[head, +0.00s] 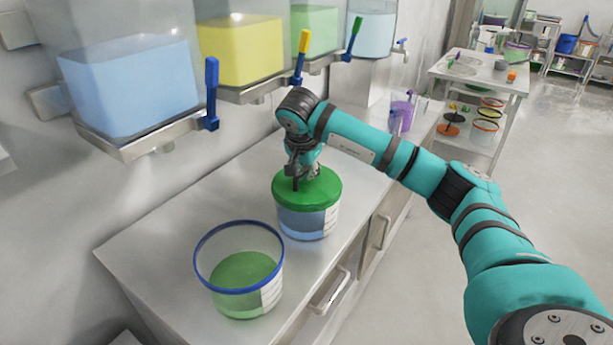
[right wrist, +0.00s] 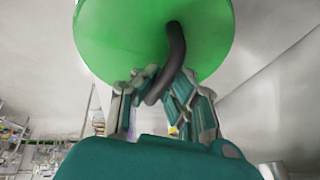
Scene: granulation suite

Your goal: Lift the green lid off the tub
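A clear tub (head: 306,222) with blue contents and a white label stands on the steel counter. The round green lid (head: 322,188) sits on top of it, level. My right gripper (head: 297,178) points down at the lid from above. In the right wrist view the green lid (right wrist: 110,40) fills the top, with a dark curved handle (right wrist: 176,45) on it. The right gripper's fingers (right wrist: 165,82) are closed in on both sides of this handle. The fingers partly hide the handle in the head view. My left gripper is not in view.
An open tub (head: 238,270) with a blue rim and green contents stands at the near left. Wall bins with coloured levers, such as the blue lever (head: 211,92), hang above the counter (head: 160,245). A steel table (head: 480,75) stands at the far right beyond open floor.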

